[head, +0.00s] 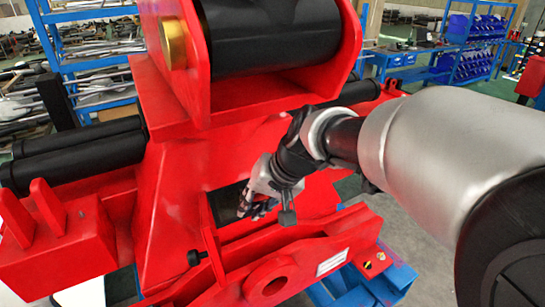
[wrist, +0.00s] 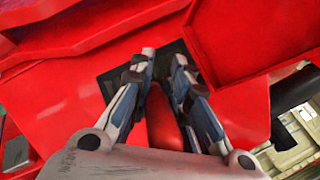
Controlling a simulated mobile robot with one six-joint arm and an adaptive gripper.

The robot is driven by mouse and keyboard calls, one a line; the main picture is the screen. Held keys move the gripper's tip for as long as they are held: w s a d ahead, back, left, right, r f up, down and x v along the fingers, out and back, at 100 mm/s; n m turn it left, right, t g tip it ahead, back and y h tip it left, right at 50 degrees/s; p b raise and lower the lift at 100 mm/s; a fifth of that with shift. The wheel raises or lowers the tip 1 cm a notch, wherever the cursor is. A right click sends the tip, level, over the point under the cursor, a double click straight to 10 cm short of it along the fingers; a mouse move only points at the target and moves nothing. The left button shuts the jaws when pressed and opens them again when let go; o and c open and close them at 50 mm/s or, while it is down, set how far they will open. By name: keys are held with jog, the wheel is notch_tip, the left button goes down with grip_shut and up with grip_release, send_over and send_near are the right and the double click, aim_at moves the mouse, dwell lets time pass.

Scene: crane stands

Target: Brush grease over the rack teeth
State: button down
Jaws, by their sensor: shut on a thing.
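My gripper (head: 256,208) reaches down into a recess of the red crane stand (head: 172,215), over a dark opening. In the wrist view its two fingers (wrist: 164,60) are closed around a rounded red thing (wrist: 162,120), which looks like the handle of the brush. The brush's bristles are not visible. The fingertips are at the dark opening (wrist: 108,84) in the red metal; whether anything touches cannot be told. I cannot make out rack teeth or grease in either view.
Red plates and ribs stand close around my gripper. A red beam (head: 275,275) with a round hole lies in front of it. A large black cylinder (head: 270,35) sits above in its red bracket. Black bars (head: 80,160) lie at the left; blue shelves (head: 95,50) stand behind.

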jog(key=w+d+f+b, duration=0.1)
jog(key=w+d+b, duration=0.2)
jog(key=d, duration=0.3)
jog(key=shift+w+d+f, duration=0.15)
jog(key=shift+w+f, duration=0.05)
jog(key=shift+w, duration=0.15)
dwell(5.4)
jog(key=s+d+r, duration=0.2)
jog(key=s+d, duration=0.1)
jog(key=s, duration=0.1)
jog(key=shift+s+r, duration=0.15)
jog(key=shift+s, duration=0.2)
jog(key=shift+d, duration=0.1)
